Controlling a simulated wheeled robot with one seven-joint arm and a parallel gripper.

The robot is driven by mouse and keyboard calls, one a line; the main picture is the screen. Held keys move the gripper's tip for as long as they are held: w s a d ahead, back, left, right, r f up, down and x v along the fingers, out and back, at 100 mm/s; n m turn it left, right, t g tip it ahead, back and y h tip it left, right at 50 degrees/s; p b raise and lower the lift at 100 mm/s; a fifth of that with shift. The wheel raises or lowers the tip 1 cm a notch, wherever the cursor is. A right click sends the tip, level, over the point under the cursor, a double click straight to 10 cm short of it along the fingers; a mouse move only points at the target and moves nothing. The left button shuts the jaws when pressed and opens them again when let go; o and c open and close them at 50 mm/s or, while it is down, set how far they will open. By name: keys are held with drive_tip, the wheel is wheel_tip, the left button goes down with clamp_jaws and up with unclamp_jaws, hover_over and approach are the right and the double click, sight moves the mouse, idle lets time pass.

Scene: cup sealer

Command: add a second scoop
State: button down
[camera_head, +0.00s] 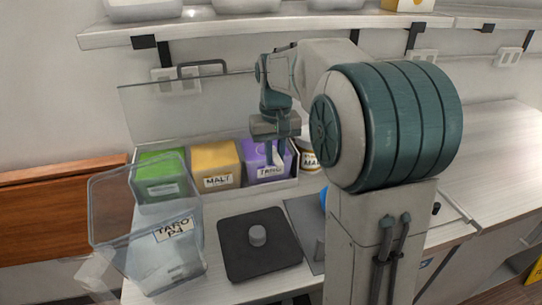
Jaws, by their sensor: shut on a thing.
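My gripper (277,148) points down over the purple tub (255,170) in the row at the back. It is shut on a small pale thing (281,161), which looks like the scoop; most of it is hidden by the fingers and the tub. Whether it holds powder cannot be seen.
A green tub (160,165) and a yellow tub (213,160) stand left of the purple one, in a white tray with a raised clear lid (190,105) behind. A white jar (309,150) is to the right. My arm hides the middle counter. A shelf (230,30) runs above.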

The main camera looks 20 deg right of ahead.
drive_tip(key=shift+r+p, duration=2.65)
drive_tip(key=shift+r, duration=0.85)
drive_tip(key=shift+f, duration=0.1)
